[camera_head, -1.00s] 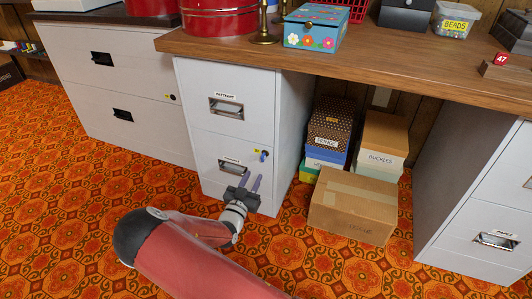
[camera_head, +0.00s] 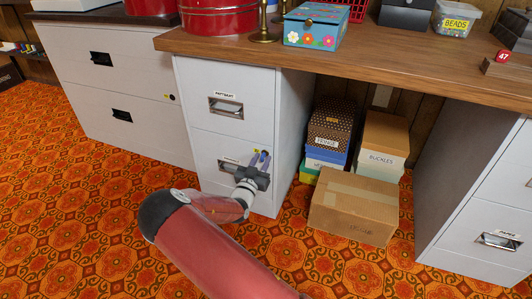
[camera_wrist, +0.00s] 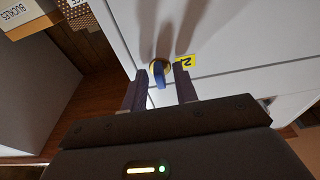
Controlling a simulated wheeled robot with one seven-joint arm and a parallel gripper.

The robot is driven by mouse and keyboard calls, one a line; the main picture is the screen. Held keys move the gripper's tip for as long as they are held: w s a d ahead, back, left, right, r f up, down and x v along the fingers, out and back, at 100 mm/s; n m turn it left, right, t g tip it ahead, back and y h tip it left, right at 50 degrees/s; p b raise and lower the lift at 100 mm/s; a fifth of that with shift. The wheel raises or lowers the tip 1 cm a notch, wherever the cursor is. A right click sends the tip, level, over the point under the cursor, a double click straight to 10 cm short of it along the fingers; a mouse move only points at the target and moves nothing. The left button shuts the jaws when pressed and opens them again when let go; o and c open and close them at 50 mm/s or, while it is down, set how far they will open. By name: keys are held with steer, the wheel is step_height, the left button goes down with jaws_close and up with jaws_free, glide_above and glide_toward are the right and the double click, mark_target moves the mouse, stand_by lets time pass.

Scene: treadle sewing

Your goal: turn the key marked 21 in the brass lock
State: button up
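The lock (camera_wrist: 152,67) is a round, brass-coloured face on the white cabinet front, with a blue key (camera_wrist: 160,78) standing in it. A yellow tag (camera_wrist: 185,62) beside it carries a partly readable mark that starts with 2. In the wrist view my gripper (camera_wrist: 158,88) is open, one finger on each side of the key, with gaps between. In the head view my gripper (camera_head: 259,160) is at the lower drawer's upper right corner and covers most of the lock. The yellow tag (camera_head: 257,151) shows just above it.
The white filing cabinet (camera_head: 231,155) stands under the wooden desk top (camera_head: 350,58). A cardboard box (camera_head: 354,205) and stacked boxes (camera_head: 330,130) sit right of it. Another grey-white cabinet (camera_head: 150,130) stands left. The patterned floor (camera_head: 90,220) in front is clear.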

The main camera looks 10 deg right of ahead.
jaws_close()
steer(key=shift+f+m+b, duration=0.1)
steer(key=shift+m+b, duration=0.7)
steer(key=shift+b, duration=0.1)
